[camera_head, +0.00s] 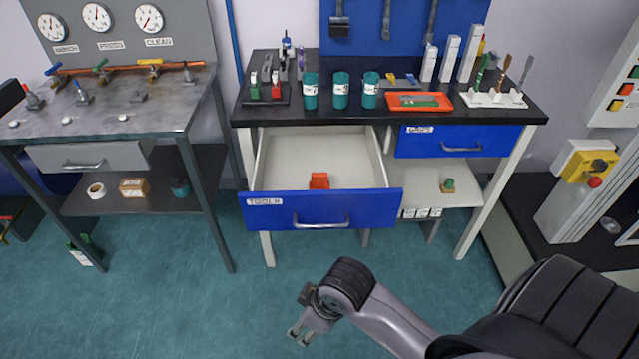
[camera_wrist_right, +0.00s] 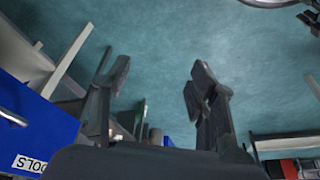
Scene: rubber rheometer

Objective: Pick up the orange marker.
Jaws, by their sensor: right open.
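A small orange object (camera_head: 319,181), the likely orange marker, lies inside the open TOOLS drawer (camera_head: 325,211), near its front wall. It looks short and blocky, and its exact shape is too small to tell. My right gripper (camera_head: 301,337) is in front of and below the drawer, over the floor, apart from the orange object. Its two fingers are spread with nothing between them, as the right wrist view also shows (camera_wrist_right: 157,85). The blue drawer front (camera_wrist_right: 45,130) is at the left of that view. My left gripper is out of view.
The black bench top (camera_head: 390,114) holds green cups (camera_head: 340,92), an orange tray (camera_head: 419,101) and several tools. A second blue drawer (camera_head: 456,141) is shut. A metal bench (camera_head: 110,105) stands at the left, a machine (camera_head: 590,180) at the right. The floor before the drawer is clear.

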